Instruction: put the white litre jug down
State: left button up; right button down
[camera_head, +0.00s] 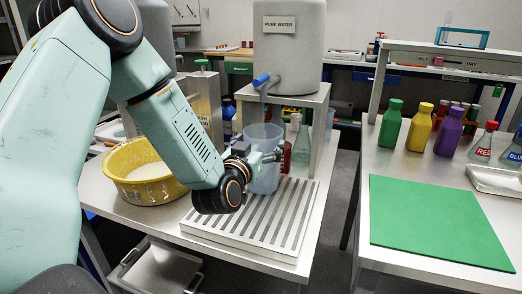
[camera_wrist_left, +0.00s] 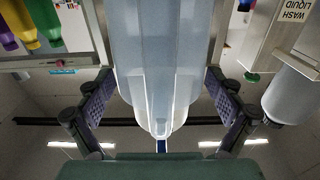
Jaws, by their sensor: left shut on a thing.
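The white litre jug (camera_head: 263,136), pale and translucent, is upright over the slatted metal drain tray (camera_head: 246,232), below the pure-water tank's tap. I cannot tell whether its base touches the slats. My left gripper (camera_head: 262,154) is shut on the jug at its near side. In the left wrist view the jug (camera_wrist_left: 160,40) fills the middle, with the fingers of my left gripper (camera_wrist_left: 158,100) on both sides of its handle part. My right gripper is not in view.
The right table holds a green mat (camera_head: 430,218), coloured bottles and flasks. A gap separates the tables.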

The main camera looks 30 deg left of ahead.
pick_arm(q)
jog(key=shift+w+f, duration=0.25)
jog(key=shift+f, duration=0.45)
jog(key=o, duration=1.2)
jog(key=shift+s+r, duration=0.1)
jog(key=shift+r, duration=0.05)
jog(key=shift+c, duration=0.2)
jog(key=shift+o, duration=0.6)
jog(key=shift+s+r, duration=0.2)
jog(key=shift+s, duration=0.05)
jog(key=shift+w+f, duration=0.2)
jog(key=shift+w, duration=0.05)
jog(key=p+v, duration=0.3)
jog(key=v, duration=0.9)
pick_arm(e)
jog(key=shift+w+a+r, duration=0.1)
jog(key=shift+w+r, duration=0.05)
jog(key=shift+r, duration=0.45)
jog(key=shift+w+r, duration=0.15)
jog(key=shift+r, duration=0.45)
pick_arm(q)
jog(key=shift+s, duration=0.1)
